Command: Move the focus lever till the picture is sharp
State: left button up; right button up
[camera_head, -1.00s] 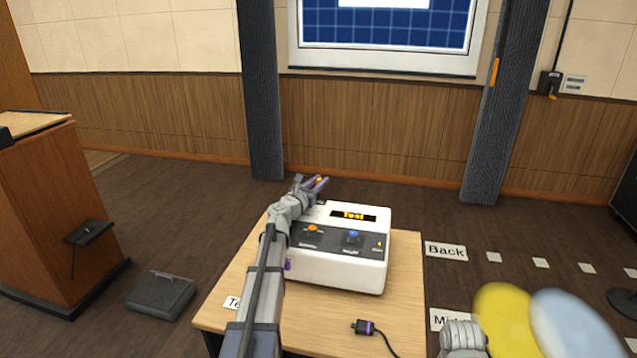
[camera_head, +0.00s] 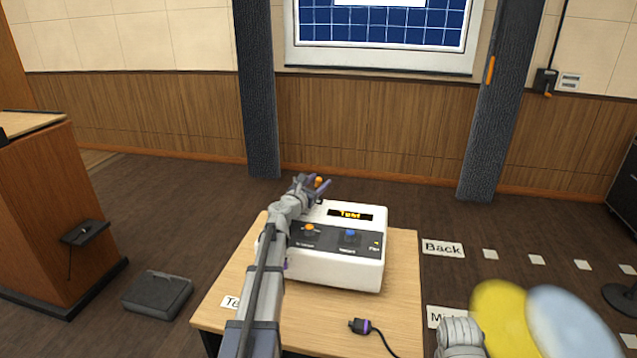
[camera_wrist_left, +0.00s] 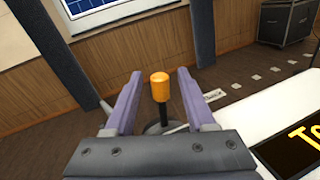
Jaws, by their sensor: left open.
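The focus lever, an orange-tipped knob (camera_wrist_left: 160,86) on a dark stem, stands between the two fingers of my open left gripper (camera_wrist_left: 158,95) in the left wrist view; there is a gap on both sides. In the head view the orange tip (camera_head: 318,181) shows at my left gripper (camera_head: 316,186), behind the white projector box (camera_head: 335,272) on the table. The picture falls on the wall screen (camera_head: 385,22), a blue grid cut off at the top of the view; I cannot judge its sharpness. My right gripper cannot be made out.
The box's top has an orange knob (camera_head: 309,229), a blue knob (camera_head: 350,234) and a lit display (camera_head: 350,214). A cable plug (camera_head: 362,326) lies on the wooden table (camera_head: 405,290). Blurred yellow and pale discs (camera_head: 500,312) fill the lower right. A lectern (camera_head: 50,210) stands left.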

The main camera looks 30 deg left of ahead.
pick_arm(q)
jog(key=s, duration=0.7)
jog(key=shift+s+a+r, duration=0.1)
jog(key=shift+s, duration=0.25)
dwell(0.7)
